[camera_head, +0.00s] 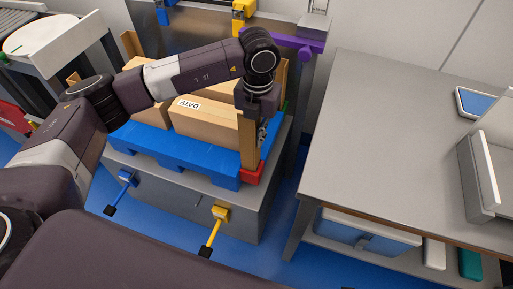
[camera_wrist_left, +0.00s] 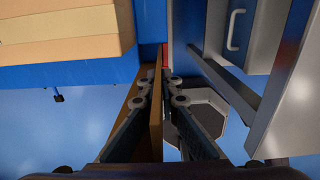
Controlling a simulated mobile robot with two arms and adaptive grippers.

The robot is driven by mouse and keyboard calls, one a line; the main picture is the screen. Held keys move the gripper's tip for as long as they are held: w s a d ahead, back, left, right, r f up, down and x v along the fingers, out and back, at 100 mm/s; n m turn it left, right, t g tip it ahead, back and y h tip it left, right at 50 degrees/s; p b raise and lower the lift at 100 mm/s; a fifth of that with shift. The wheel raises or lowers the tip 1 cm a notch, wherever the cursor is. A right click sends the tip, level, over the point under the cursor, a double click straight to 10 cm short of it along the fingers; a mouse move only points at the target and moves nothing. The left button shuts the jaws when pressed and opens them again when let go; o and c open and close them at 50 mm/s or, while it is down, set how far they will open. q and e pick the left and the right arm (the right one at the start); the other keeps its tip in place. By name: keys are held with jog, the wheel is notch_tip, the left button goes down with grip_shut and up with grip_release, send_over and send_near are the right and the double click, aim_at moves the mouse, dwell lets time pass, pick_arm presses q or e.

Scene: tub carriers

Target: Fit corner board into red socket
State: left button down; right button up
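The corner board (camera_head: 249,148) is a tall brown angled strip standing about upright at the front right corner of the blue pallet. Its lower end meets the red socket (camera_head: 253,174); I cannot tell whether it is inside or just above or behind it. My left gripper (camera_head: 262,133) is at the board's right side. In the left wrist view, the gripper's fingers (camera_wrist_left: 159,88) lie on both sides of one flange of the corner board (camera_wrist_left: 156,118), closed on it. A bit of the red socket (camera_wrist_left: 165,56) shows beyond the fingertips. My right gripper is not in view.
Cartons (camera_head: 208,124) are stacked on the blue pallet (camera_head: 185,157), which sits on a grey base (camera_head: 190,195). Another brown board (camera_head: 130,46) stands at the back. Yellow (camera_head: 213,232) and blue (camera_head: 121,185) levers stick out in front. A grey table (camera_head: 385,140) stands right, across a gap.

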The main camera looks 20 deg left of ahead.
pick_arm(q)
notch_tip(320, 180, down, 4)
jog(key=shift+f, duration=0.1)
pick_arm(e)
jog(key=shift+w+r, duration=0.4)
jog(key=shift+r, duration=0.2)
pick_arm(q)
jog(key=shift+f, duration=0.1)
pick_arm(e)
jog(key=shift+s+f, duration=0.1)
pick_arm(q)
jog(key=c, duration=2.4)
grip_release()
jog(key=shift+o, duration=1.2)
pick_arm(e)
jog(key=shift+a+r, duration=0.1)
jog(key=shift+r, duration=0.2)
pick_arm(q)
notch_tip(320, 180, up, 12)
jog(key=shift+p, duration=0.35)
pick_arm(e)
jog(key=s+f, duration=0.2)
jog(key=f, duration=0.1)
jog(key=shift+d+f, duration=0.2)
